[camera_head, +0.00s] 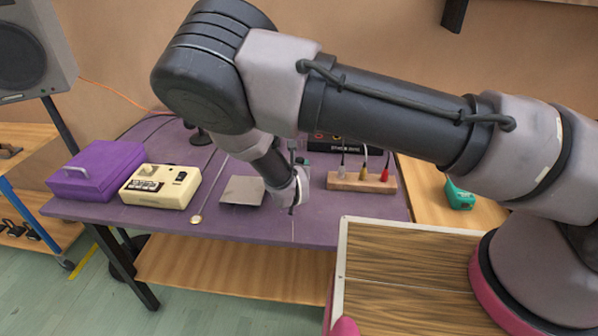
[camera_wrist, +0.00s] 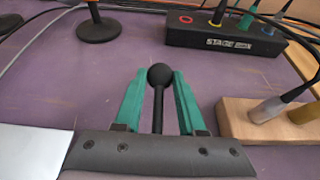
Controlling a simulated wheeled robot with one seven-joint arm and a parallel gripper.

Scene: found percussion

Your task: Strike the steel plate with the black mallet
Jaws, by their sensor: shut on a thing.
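The steel plate (camera_head: 242,190) is a flat grey square lying on the purple table, left of my wrist. In the wrist view, a pale plate edge (camera_wrist: 30,152) shows at the lower left. My gripper (camera_wrist: 159,82) has green fingers and is shut on the black mallet (camera_wrist: 160,76). The mallet's round black head shows between the fingertips, with its thin dark shaft running back toward the palm. The mallet is to the right of the plate and apart from it. In the head view my wrist hides most of the gripper.
A black stage box (camera_wrist: 225,38) with plugs stands behind, and a wooden block (camera_head: 345,180) with coloured plugs is right of my wrist. A cream device (camera_head: 160,187) and purple case (camera_head: 95,184) stand left. A thin rod with a pale end (camera_head: 196,219) lies beside the plate.

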